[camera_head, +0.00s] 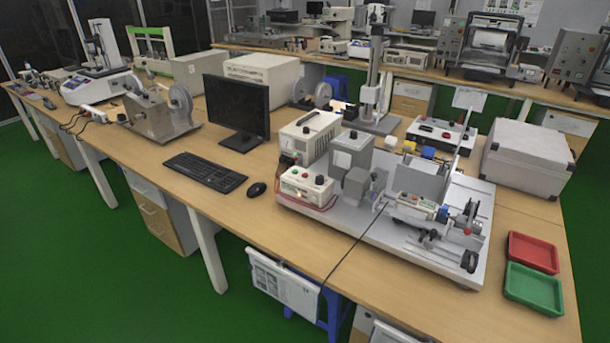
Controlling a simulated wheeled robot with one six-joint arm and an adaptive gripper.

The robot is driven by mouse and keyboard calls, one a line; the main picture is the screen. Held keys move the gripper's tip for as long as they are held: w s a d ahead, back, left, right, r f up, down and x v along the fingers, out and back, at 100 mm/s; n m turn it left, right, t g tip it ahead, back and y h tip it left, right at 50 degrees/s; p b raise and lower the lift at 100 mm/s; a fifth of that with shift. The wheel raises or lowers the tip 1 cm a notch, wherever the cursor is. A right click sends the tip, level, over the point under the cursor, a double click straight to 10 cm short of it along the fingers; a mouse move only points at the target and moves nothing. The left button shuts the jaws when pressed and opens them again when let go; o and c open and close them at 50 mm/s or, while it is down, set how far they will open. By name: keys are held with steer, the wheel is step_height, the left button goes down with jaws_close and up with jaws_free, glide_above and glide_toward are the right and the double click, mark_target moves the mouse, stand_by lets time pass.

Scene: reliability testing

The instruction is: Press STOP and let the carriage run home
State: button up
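A grey test rig stands on a light base plate (345,228) on the near wooden bench. A small white control box (306,187) sits at the rig's front left, with small coloured buttons or lamps on top. Their labels are too small to read, so I cannot tell which is STOP. To the right on the rig is a mechanism that may be the carriage (415,206), beside metal rods and dark round parts. I cannot tell where it stands along its travel. My gripper is not in view.
A white meter box (310,136), black monitor (237,107), keyboard (204,172) and mouse (256,189) are left of the rig. A grey case (526,158), red tray (533,252) and green tray (534,288) are on the right. A thin black cable (353,245) crosses the front edge.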

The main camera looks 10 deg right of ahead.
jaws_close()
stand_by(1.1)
